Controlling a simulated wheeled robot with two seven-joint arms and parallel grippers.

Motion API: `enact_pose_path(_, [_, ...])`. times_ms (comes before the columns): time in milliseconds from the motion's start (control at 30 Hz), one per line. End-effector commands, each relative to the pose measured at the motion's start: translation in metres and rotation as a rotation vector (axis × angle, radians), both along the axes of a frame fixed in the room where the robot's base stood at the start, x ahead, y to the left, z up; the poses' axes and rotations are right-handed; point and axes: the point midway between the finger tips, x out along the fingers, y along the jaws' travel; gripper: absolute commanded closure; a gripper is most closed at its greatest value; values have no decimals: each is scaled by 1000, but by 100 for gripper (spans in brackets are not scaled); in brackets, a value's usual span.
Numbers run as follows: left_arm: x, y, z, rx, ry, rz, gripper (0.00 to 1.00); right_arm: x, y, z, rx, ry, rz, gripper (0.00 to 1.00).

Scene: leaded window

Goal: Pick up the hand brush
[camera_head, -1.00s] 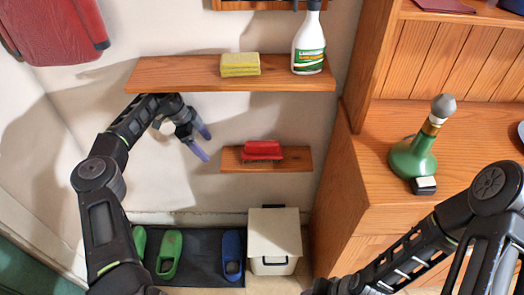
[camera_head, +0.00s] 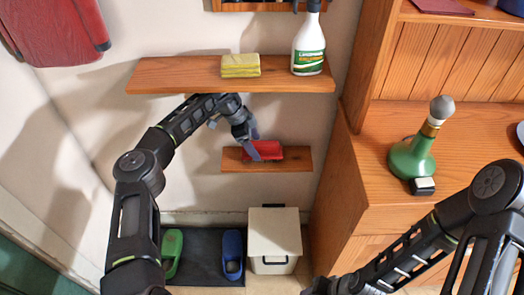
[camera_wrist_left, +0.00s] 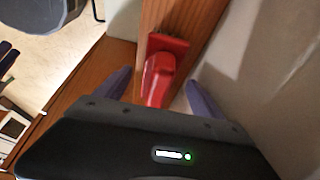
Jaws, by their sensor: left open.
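The red hand brush (camera_head: 268,151) lies on the small lower wooden shelf (camera_head: 293,165) in the head view. My left gripper (camera_head: 254,143) is at the brush's left end and covers part of it. In the left wrist view the red brush (camera_wrist_left: 160,72) lies ahead, between the two spread purple fingers of my left gripper (camera_wrist_left: 155,92). The gripper is open and no hold on the brush shows. My right arm (camera_head: 420,243) is at the lower right, and its fingertips do not show.
Above is a longer wooden shelf (camera_head: 170,77) with a yellow sponge (camera_head: 240,66) and a spray bottle (camera_head: 308,45). A wooden cabinet (camera_head: 340,200) stands to the right of the small shelf, with a green bottle (camera_head: 413,157) on it. A white bin (camera_head: 274,232) is below.

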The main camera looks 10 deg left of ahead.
Motion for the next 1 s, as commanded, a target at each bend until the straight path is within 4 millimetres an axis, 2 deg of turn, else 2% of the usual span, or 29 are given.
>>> enact_pose_path(200, [0, -1, 0, 0, 0, -1, 22, 0, 0, 0, 0, 0, 0, 64])
enact_pose_path(367, [4, -17, 0, -1, 0, -4, 22, 0, 0, 1, 0, 0, 0, 64])
enact_pose_path(633, [8, -30, -41, -2, 2, 0, 22, 0, 0, 0, 0, 0, 0, 64])
enact_pose_path(1000, [8, -31, -46, 0, 0, 1, 22, 0, 0, 0, 0, 0, 0, 64])
